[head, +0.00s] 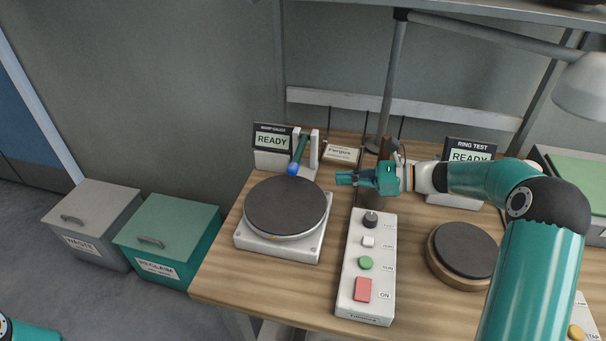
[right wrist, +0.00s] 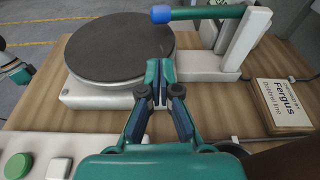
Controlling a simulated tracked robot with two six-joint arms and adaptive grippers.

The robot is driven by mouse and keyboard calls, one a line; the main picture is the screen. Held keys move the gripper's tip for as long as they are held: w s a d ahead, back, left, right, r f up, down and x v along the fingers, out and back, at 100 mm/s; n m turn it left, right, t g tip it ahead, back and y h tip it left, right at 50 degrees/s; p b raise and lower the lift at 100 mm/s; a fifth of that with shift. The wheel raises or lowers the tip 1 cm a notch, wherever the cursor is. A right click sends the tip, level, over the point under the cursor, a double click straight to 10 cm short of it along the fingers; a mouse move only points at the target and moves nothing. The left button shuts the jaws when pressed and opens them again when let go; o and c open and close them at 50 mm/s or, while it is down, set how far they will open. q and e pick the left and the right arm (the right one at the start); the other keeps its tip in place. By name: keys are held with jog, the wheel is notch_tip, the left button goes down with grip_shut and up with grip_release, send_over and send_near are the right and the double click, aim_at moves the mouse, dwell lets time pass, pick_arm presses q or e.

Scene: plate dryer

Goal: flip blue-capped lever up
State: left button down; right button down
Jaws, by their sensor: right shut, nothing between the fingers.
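The teal lever (head: 300,150) with a blue cap (head: 292,169) is at the back of the bench, between white posts beside the warp gauge. Its capped end points toward the front and hangs over the rear of the round dark plate. In the right wrist view the lever (right wrist: 212,12) lies roughly level, with its blue cap (right wrist: 161,14) to the left. My right gripper (head: 342,179) is shut and empty, to the right of the lever and apart from it. Its closed fingertips (right wrist: 159,72) show below the cap in the right wrist view.
The dark round plate (head: 285,206) sits on a white base left of the button panel (head: 355,265). A name card (head: 342,153) stands behind my right gripper. A lamp post (head: 393,85) rises at the back. Waste (head: 95,205) and reclaim (head: 165,222) bins stand left of the bench.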

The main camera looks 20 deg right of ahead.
aim_at(306, 184)
jog(key=shift+a, duration=0.1)
